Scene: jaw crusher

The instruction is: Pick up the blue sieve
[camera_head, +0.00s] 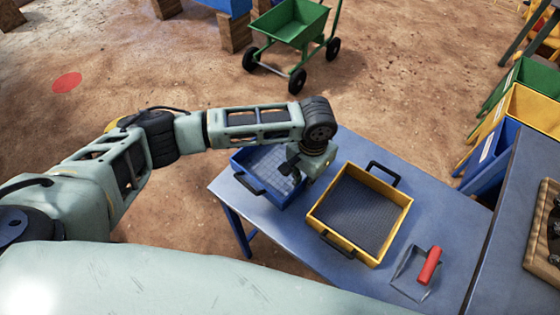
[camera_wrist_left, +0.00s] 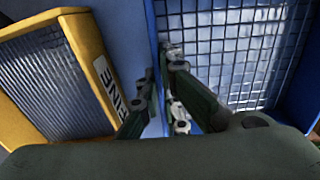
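The blue sieve (camera_head: 241,160) lies on the blue table, a square tray with a wire-mesh bottom and a dark handle at its left front. My left gripper (camera_head: 297,168) points down over its right side in the head view, and the wrist hides part of that side. In the left wrist view the mesh of the blue sieve (camera_wrist_left: 236,42) fills the right. The fingers of my left gripper (camera_wrist_left: 160,68) come close together at the sieve's side wall, one on the outer side, one on the mesh side. Whether they press on the wall is unclear. My right gripper is out of view.
A yellow sieve (camera_head: 406,203) sits close to the right on the blue table (camera_head: 305,235); it also shows in the left wrist view (camera_wrist_left: 92,50). A red-handled tool (camera_head: 430,266) lies at the table's right front. A green cart (camera_head: 290,22) stands behind. Coloured bins (camera_head: 525,105) stand right.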

